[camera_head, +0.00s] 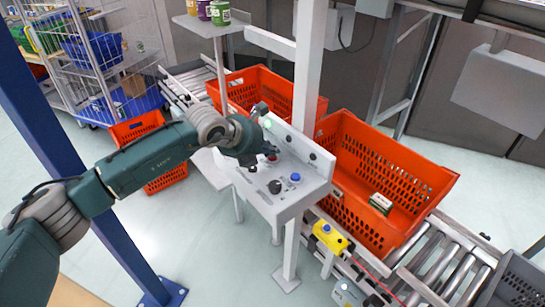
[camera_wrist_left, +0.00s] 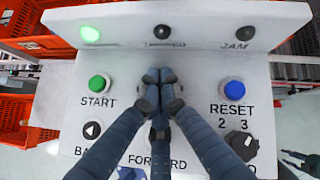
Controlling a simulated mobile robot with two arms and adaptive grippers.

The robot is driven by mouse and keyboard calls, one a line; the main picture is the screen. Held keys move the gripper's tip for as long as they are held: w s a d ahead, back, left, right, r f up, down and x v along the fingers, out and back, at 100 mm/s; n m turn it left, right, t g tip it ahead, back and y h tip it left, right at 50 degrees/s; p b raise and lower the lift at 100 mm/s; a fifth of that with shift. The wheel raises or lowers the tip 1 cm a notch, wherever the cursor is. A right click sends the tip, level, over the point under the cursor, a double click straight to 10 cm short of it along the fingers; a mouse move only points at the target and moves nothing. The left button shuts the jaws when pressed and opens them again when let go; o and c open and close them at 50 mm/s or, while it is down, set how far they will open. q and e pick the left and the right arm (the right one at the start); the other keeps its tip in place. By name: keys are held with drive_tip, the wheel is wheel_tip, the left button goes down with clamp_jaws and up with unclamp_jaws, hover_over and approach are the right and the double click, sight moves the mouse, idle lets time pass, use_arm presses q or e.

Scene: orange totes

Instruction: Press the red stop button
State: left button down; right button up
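The control panel (camera_head: 303,187) is a light grey box on a post; its face also fills the wrist view (camera_wrist_left: 200,105). The red stop button (camera_head: 271,157) shows only as a bit of red under my left gripper (camera_head: 266,152). In the wrist view, my left gripper's fingertips (camera_wrist_left: 158,75) are together, between the green START button (camera_wrist_left: 98,84) and the blue RESET button (camera_wrist_left: 234,90). They cover the spot between those two, so the stop button is hidden there. Whether the fingertips touch it I cannot tell. My right gripper is not in view.
A black selector knob (camera_wrist_left: 240,142) and a black arrow button (camera_wrist_left: 92,130) sit lower on the panel. On the panel's raised back, a green lamp (camera_wrist_left: 90,33) is lit. Orange totes (camera_head: 375,175) stand on the roller conveyor (camera_head: 440,255) behind. A yellow box (camera_head: 329,236) sits beside it.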

sight(271, 158)
use_arm(q)
drive_tip(key=shift+f, duration=0.3)
drive_tip(key=shift+r, duration=0.15)
idle(0.4)
drive_tip(key=shift+r, duration=0.75)
drive_tip(key=shift+r, duration=0.1)
drive_tip(key=shift+r+p, duration=0.85)
drive_tip(key=shift+r, duration=1.6)
drive_tip(key=shift+d, duration=0.1)
